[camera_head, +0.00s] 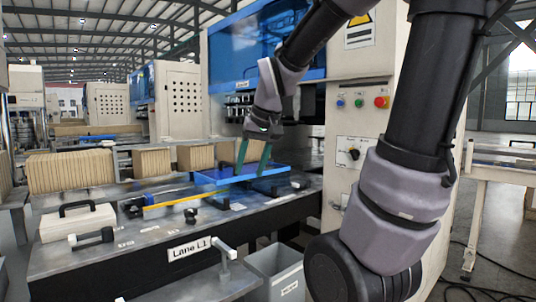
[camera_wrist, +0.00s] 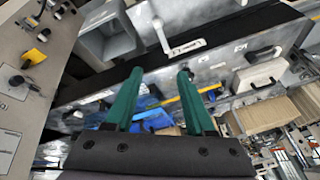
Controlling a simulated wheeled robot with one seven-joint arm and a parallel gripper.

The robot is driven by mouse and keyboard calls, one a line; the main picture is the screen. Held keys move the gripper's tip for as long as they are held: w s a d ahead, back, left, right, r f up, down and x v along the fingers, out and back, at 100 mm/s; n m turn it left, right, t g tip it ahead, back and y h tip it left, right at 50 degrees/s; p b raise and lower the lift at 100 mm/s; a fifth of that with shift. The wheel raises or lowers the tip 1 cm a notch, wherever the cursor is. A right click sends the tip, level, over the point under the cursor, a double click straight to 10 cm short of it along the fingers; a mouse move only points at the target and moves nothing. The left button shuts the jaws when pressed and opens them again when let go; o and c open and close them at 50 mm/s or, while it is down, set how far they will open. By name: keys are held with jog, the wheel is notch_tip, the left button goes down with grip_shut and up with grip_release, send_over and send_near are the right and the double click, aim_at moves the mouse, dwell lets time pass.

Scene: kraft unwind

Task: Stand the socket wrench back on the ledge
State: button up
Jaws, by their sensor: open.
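No object in view is plainly recognisable to me as the socket wrench. A pale T-shaped bar with a grey end (camera_head: 223,248) stands up at the bench's front edge, right of the "Lane L1" label. It also shows in the wrist view (camera_wrist: 161,35). A short dark tool-like piece with a light end (camera_head: 91,237) lies at the bench's left front. Which of these, if either, is the wrench I cannot tell. My gripper (camera_head: 251,172) points down over the blue tray (camera_head: 213,181), its green fingers apart and empty. In the wrist view the fingers (camera_wrist: 160,76) are apart too.
A yellow rod (camera_head: 175,201) lies left of the tray. A pale case with a black handle (camera_head: 76,222) sits at the bench's left. Kraft stacks (camera_head: 70,171) line the back. A grey bin (camera_head: 275,273) stands below; the machine cabinet (camera_head: 358,125) rises at right.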

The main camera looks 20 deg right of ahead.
jog(key=s+r+m+t, duration=0.2)
jog(key=s+r, duration=0.2)
jog(key=s, duration=0.5)
jog(key=shift+d+r+t, duration=0.2)
jog(key=shift+d+t, duration=0.1)
jog(key=shift+d, duration=0.15)
